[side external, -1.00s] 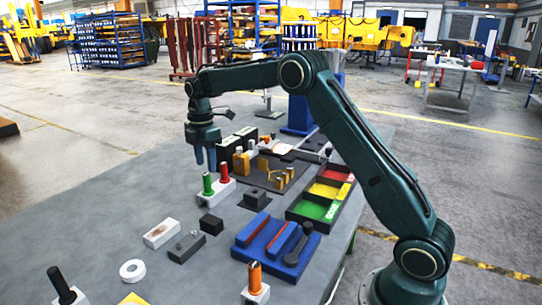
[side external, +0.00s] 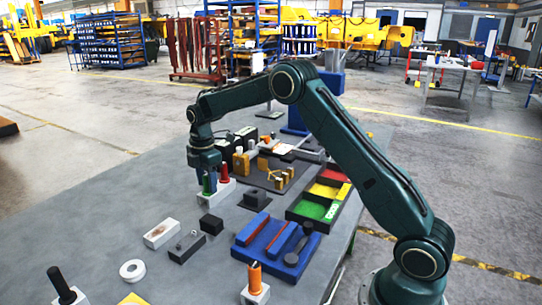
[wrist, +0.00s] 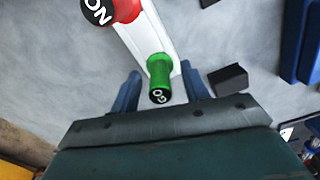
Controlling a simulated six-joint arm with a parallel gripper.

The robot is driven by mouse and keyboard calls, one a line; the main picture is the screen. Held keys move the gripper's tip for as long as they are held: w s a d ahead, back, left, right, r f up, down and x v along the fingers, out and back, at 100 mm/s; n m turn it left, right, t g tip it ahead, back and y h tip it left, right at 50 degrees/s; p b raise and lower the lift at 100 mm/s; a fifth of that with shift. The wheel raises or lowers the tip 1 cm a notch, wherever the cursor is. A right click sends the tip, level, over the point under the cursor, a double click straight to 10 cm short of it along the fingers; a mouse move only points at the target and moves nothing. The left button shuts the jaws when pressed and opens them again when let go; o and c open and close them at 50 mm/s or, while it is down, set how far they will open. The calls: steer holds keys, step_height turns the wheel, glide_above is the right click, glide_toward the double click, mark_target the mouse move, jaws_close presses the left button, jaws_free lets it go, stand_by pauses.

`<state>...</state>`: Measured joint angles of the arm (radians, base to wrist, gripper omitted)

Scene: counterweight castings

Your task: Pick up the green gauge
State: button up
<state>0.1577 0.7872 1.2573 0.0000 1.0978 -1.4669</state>
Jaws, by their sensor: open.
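The green gauge (side external: 207,187) stands upright in a white block (side external: 222,192), beside the red gauge (side external: 223,168). In the wrist view the green gauge (wrist: 160,72) has a black end marked GO and sits between my two blue fingers. The red gauge (wrist: 120,9) is at the top, partly cut off, in the same white block (wrist: 150,35). My gripper (wrist: 161,90) is open, with a finger on each side of the green gauge and a visible gap to both. In the side view my gripper (side external: 205,181) partly hides the green gauge.
A black block (side external: 211,224) stands close in front of the white block. A dark plate with yellow parts (side external: 280,178) lies to the right, with red, yellow and green trays (side external: 322,203) beyond. The grey table left of my gripper is clear.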

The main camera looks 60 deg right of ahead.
steer(key=shift+f, duration=0.25)
stand_by(0.3)
jaws_close()
steer(key=shift+r, duration=0.1)
step_height(320, 180, up, 20)
stand_by(0.8)
stand_by(0.7)
